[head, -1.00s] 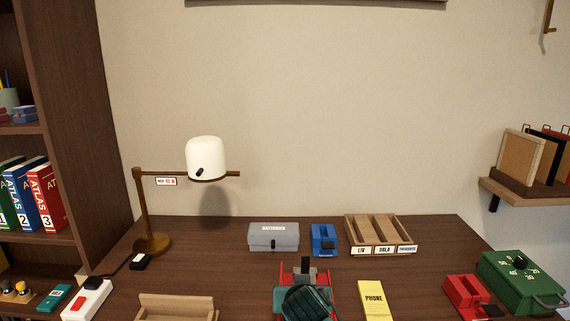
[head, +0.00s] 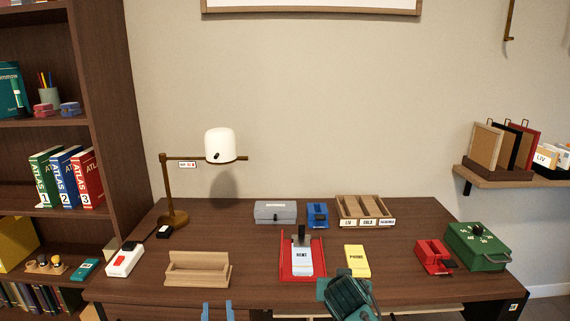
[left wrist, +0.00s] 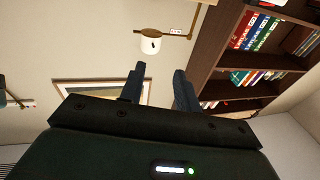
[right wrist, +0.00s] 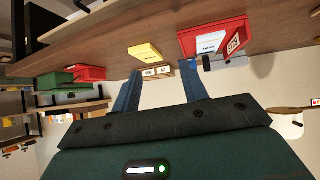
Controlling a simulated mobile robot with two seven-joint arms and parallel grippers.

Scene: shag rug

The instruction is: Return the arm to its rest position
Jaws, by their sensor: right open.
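My left gripper (head: 217,310) shows at the bottom edge of the head view, in front of the desk. Its two blue fingers are apart, with nothing between them; they also stand apart in the left wrist view (left wrist: 157,85). My right arm's green wrist part shows at the front edge of the desk in the head view, and its fingers cannot be made out there. In the right wrist view my right gripper (right wrist: 161,92) is open and empty, with the desk objects beyond its fingers.
On the desk (head: 250,270) are a red tray (head: 286,262) with a RENT card, a yellow PHONE pad (head: 356,261), a wooden holder (head: 198,270), a green box (head: 478,247) and a lamp (head: 220,145). A bookshelf (head: 110,110) stands at the left.

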